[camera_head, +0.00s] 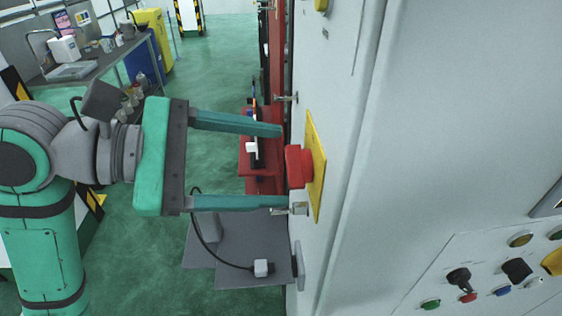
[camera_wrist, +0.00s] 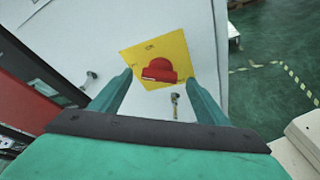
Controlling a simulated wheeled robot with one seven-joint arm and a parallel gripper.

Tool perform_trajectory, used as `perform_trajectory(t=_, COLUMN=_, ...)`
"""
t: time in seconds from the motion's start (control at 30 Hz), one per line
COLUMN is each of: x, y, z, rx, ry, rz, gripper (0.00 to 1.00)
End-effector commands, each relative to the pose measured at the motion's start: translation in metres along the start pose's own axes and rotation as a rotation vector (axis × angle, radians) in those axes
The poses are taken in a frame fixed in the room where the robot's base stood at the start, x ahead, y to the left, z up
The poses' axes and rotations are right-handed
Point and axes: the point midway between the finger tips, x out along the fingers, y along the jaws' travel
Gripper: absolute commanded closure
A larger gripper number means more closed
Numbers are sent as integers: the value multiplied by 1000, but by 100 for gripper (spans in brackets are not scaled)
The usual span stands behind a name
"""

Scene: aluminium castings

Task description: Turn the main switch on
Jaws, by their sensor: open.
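The main switch is a red rotary knob (camera_head: 298,166) on a yellow plate (camera_head: 317,165), fixed to the side of a white cabinet. In the wrist view the red knob (camera_wrist: 159,70) sits on the yellow plate (camera_wrist: 165,50) between my fingers, with its grip bar lying roughly across the picture. My gripper (camera_head: 284,169) is open and faces the knob, one finger above it and one below in the head view. The fingertips reach close to the plate; I cannot tell whether they touch it. My gripper (camera_wrist: 159,76) holds nothing.
The white cabinet (camera_head: 420,120) fills the right side, with a button panel (camera_head: 490,275) at lower right. A metal latch (camera_head: 290,209) sits just below the knob. A grey platform (camera_head: 235,250) with a cable is below. A workbench (camera_head: 95,65) stands at the back left.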

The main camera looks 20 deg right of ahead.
Motion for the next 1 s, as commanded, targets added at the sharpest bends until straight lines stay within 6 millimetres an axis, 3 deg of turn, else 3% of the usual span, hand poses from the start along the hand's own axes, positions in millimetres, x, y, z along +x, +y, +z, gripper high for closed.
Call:
perform_trajectory(t=0.2, x=24, y=0, z=0, rx=0, ry=-1, rz=-1, gripper=31)
perform_trajectory(t=0.57, x=29, y=0, z=0, rx=0, ry=0, rz=0, gripper=31)
perform_trajectory(t=0.6, x=29, y=0, z=0, rx=0, ry=0, rz=0, gripper=34)
perform_trajectory(t=0.77, x=29, y=0, z=0, rx=0, ry=0, rz=0, gripper=72)
perform_trajectory(t=1.0, x=29, y=0, z=0, rx=9, ry=0, rz=4, gripper=72)
